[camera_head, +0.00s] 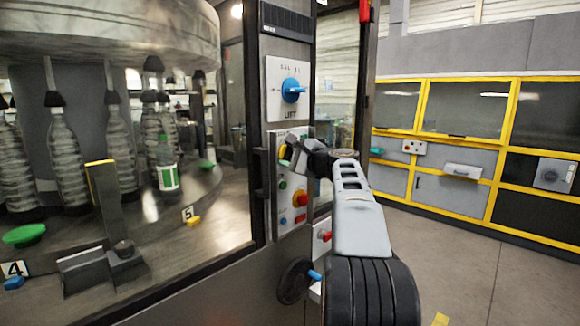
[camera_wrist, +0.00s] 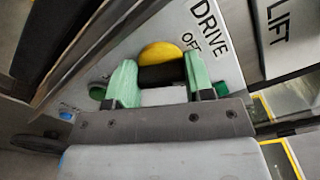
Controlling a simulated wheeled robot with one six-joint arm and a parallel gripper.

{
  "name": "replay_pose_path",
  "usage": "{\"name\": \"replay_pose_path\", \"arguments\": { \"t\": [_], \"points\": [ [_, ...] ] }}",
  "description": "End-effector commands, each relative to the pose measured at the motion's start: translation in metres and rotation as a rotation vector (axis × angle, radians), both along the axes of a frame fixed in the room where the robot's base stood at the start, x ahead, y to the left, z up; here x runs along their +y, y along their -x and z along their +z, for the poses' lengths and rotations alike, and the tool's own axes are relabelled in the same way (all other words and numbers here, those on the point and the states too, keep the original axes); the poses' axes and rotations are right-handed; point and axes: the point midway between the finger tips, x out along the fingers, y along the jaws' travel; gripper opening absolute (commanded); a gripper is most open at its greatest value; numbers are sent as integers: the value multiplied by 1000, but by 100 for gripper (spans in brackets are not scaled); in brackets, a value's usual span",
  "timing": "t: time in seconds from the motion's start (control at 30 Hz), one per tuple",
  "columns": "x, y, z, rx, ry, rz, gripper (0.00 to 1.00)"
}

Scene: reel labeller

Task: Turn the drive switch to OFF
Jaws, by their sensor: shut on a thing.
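The drive switch (camera_wrist: 160,52) has a round yellow base and a dark handle across it. The words DRIVE and OFF are printed beside it in the wrist view. My gripper (camera_wrist: 160,80) has one green fingertip at each end of the dark handle and is shut on it. In the head view the drive switch (camera_head: 283,152) shows as a small patch of yellow on the grey panel, partly hidden by my gripper (camera_head: 291,155). Which mark the handle points to cannot be told.
The blue LIFT switch (camera_head: 293,90) sits on a plate just above. A black handwheel (camera_head: 295,282) is lower down. Bottles on the carousel (camera_head: 120,150) stand at left. Open floor lies at right.

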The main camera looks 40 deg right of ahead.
Motion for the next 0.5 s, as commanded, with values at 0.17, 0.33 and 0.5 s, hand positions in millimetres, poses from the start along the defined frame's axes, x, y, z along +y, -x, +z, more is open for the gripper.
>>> {"name": "replay_pose_path", "arguments": {
  "t": [0.17,0.33,0.5],
  "points": [
    [0,0,-5,-28,153,1,24],
    [0,0,-5,-49,276,1,24],
    [1,0,-5,-66,368,1,24]
  ]
}}
